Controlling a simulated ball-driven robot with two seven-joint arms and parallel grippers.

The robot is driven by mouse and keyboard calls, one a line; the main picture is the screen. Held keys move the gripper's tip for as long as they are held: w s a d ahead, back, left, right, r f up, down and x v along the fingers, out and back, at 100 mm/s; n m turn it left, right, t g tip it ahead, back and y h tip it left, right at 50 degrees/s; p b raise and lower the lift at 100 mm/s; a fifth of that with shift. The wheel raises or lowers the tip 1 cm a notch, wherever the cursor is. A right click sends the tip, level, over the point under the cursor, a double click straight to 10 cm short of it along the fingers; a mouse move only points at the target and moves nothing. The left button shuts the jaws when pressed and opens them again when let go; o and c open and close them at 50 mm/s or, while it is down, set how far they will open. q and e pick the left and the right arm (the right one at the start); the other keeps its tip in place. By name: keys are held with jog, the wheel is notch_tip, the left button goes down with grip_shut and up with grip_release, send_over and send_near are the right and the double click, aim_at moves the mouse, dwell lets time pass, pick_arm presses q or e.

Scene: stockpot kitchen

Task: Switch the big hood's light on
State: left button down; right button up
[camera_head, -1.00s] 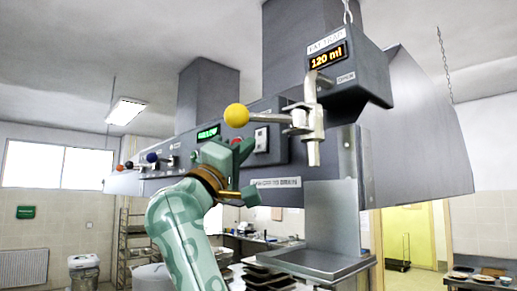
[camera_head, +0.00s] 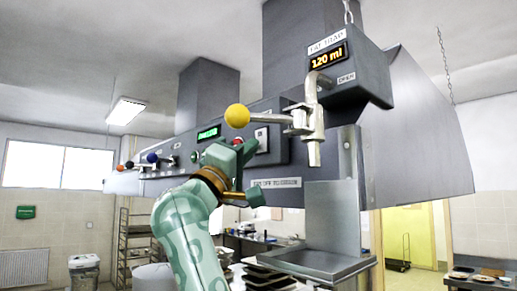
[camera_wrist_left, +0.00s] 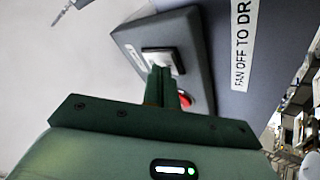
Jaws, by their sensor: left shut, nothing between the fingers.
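The big grey hood (camera_head: 425,130) fills the upper right of the head view. On its front panel is a pale switch (camera_head: 262,139) on a dark box; the wrist view shows this switch (camera_wrist_left: 162,61) more closely. My left gripper (camera_head: 244,152) is at the panel, just below and left of the switch. In the wrist view its shut, empty fingers (camera_wrist_left: 164,76) overlap the switch's lower edge. I cannot tell whether they touch it. A red button (camera_wrist_left: 185,100) beside the switch is partly hidden behind the fingers. My right gripper is not in view.
A lever with a yellow ball knob (camera_head: 237,116) sticks out just above my left gripper. The fat trap box (camera_head: 358,80) reads 120 ml. A green display (camera_head: 208,133) and several coloured knobs line the panel to the left. A metal sink-like tray (camera_head: 325,263) is below.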

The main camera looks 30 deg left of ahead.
pick_arm(q)
jog(key=shift+w+d, duration=0.1)
jog(key=shift+w, duration=0.05)
jog(key=shift+s+a+r, duration=0.1)
jog(key=shift+s+a, duration=0.25)
jog(key=shift+s, duration=0.45)
jog(key=s, duration=0.1)
jog(key=s+a, duration=0.1)
jog(key=s, duration=0.1)
jog(key=s+a+b, duration=0.1)
jog(key=shift+s+r, duration=0.3)
dwell(0.5)
